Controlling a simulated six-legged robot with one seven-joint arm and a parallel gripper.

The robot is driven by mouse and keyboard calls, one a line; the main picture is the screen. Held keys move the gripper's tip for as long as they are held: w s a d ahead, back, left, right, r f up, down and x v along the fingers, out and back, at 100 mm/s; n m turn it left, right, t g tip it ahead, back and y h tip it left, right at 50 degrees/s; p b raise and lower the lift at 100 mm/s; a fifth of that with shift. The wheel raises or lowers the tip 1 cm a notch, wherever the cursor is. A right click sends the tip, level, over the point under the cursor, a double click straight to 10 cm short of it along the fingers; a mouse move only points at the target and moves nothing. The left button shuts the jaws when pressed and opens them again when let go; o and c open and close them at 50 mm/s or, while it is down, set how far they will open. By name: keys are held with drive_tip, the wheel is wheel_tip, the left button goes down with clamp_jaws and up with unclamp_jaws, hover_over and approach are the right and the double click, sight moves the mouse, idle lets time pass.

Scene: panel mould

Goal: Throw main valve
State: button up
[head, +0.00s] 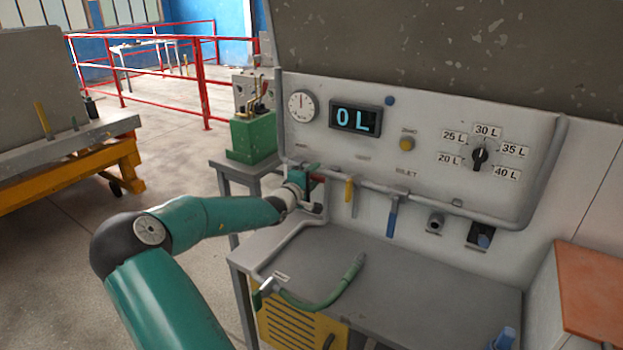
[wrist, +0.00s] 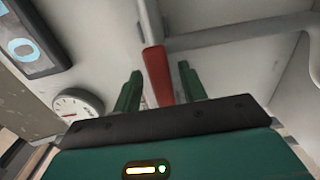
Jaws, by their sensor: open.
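A red lever handle (wrist: 157,73) stands between the two green fingers of my gripper (wrist: 160,70) in the wrist view. The fingers are apart, one on each side of the red handle, with gaps visible; I cannot tell the depth between them. In the head view my gripper (head: 308,178) is at the left end of the panel's lower pipe and mostly hides the red handle. A yellow handle (head: 348,189) and a blue handle (head: 392,220) hang from the same pipe to the right. No readable label marks which one is the main valve.
The panel (head: 370,155) carries a round gauge (head: 301,106), a display (head: 355,118) reading 0 L and a black selector knob (head: 480,157) with litre marks. A green hose (head: 325,300) lies on the grey bench (head: 430,285). A green machine (head: 252,135) stands left of the panel.

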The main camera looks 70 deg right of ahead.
drive_tip(key=w+a, duration=0.2)
drive_tip(key=a, duration=1.1)
drive_tip(key=shift+a, duration=0.3)
drive_tip(key=shift+w+f, duration=0.1)
drive_tip(key=w+a+f+m+t+y, duration=0.1)
drive_tip(key=w+a+f+t+y, duration=0.45)
drive_tip(key=w+a+f, duration=0.3)
drive_tip(key=w+a+r+t+y, duration=0.1)
drive_tip(key=w+a+t+y, duration=0.15)
drive_tip(key=a, duration=0.55)
drive_tip(key=w+a+r+t+y, duration=0.1)
drive_tip(key=w+a+y, duration=0.25)
drive_tip(key=a, duration=0.45)
drive_tip(key=w+a+r+t+y, duration=0.15)
drive_tip(key=a+y, duration=0.25)
drive_tip(key=a, duration=0.5)
drive_tip(key=s+a+r+n+y, duration=0.25)
drive_tip(key=a+r, duration=0.25)
drive_tip(key=a, duration=0.6)
drive_tip(key=s+a+r+g, duration=0.1)
drive_tip(key=s+a+r, duration=0.1)
drive_tip(key=s+a, duration=0.2)
drive_tip(key=s+a+r+g, duration=0.1)
drive_tip(key=s+a+r, duration=0.2)
drive_tip(key=s, duration=0.7)
drive_tip(key=shift+a, duration=0.95)
